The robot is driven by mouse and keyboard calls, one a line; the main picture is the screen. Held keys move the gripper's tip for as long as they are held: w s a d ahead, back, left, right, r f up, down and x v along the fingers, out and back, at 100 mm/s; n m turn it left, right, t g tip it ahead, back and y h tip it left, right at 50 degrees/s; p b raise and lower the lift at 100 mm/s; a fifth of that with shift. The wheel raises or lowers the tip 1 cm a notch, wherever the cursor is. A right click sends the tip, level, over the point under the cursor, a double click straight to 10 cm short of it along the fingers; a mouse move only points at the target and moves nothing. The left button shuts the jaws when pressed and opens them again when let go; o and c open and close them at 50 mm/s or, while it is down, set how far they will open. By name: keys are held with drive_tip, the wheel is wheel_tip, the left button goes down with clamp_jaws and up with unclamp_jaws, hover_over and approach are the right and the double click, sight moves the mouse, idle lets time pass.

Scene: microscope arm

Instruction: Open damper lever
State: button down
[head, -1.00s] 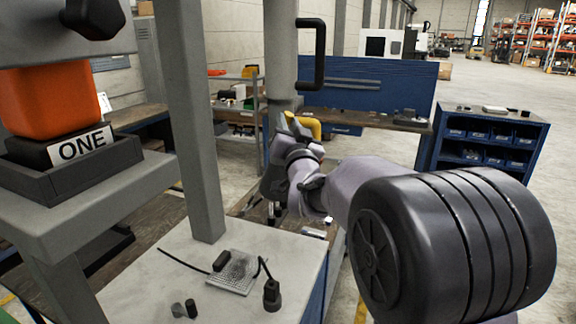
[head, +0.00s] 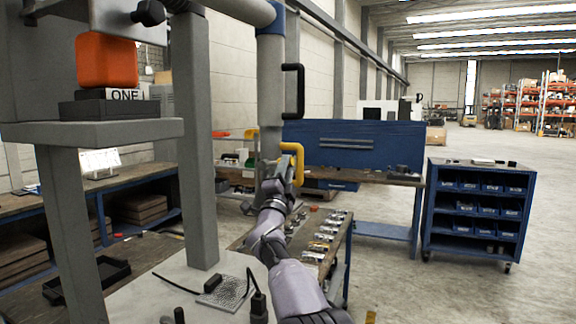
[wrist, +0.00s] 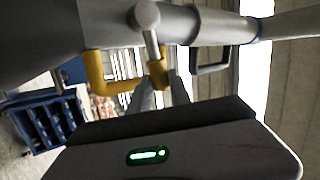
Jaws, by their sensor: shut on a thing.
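The damper lever appears to be the yellow bent handle (head: 298,160) on the upright grey pipe (head: 271,85); it also shows in the wrist view (wrist: 93,75). My gripper (head: 277,180) is at the yellow handle, low on the pipe. In the wrist view my gripper (wrist: 162,86) has its two fingers closed about the yellow handle's end. A round metal stub (wrist: 145,16) stands out close to the handle. The exact finger contact is partly hidden in the head view.
A black handle (head: 300,92) sits higher on the pipe. A grey post (head: 198,150) stands left of my arm. An orange block (head: 106,60) rests on a stand. A blue bin cabinet (head: 475,210) stands right, with open floor before it.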

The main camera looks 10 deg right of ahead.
drive_tip(key=shift+f+m+g+h, duration=0.3)
drive_tip(key=shift+m+h, duration=0.4)
drive_tip(key=shift+m, duration=0.2)
drive_tip(key=shift+f+m+g+h, duration=0.3)
drive_tip(key=shift+m+h, duration=0.4)
drive_tip(key=shift+m, duration=0.2)
drive_tip(key=c, duration=1.2)
unclamp_jaws()
drive_tip(key=shift+f, duration=0.1)
